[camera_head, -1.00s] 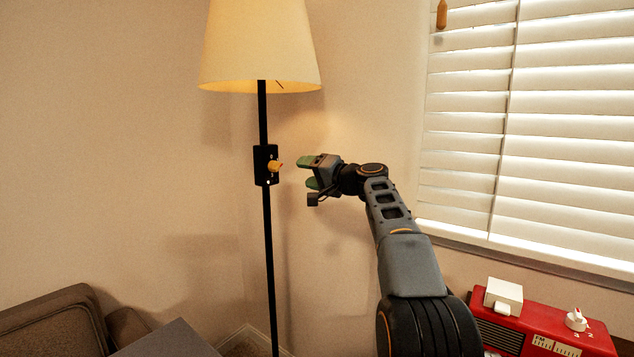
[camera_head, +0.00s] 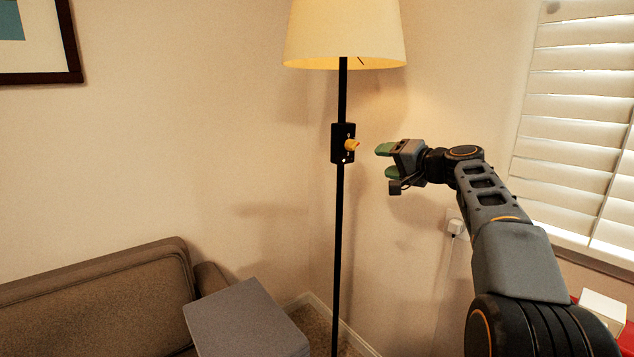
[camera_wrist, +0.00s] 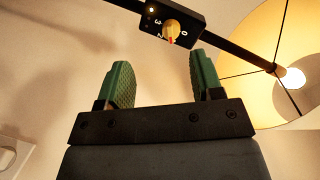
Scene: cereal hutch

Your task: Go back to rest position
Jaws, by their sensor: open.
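My gripper (camera_head: 386,161) is open and empty, with green pads, at the end of my raised arm in the head view. It is to the right of the floor lamp's switch box (camera_head: 338,143), apart from it. The box is black, on the lamp's thin black pole (camera_head: 338,240), and has a yellow knob (camera_head: 352,145). In the wrist view, the green fingers (camera_wrist: 160,85) are spread with nothing between them, and the knob (camera_wrist: 171,29) with its numbered dial lies beyond them. The lamp's cream shade (camera_head: 345,35) is lit, and its glowing bulb (camera_wrist: 292,78) shows in the wrist view.
A brown sofa (camera_head: 100,300) is at the lower left, beside a grey box-like surface (camera_head: 246,322). White blinds (camera_head: 575,130) are at the right. A white block (camera_head: 603,308) sits on something red at the lower right. A wall outlet (camera_head: 455,226) is behind my arm.

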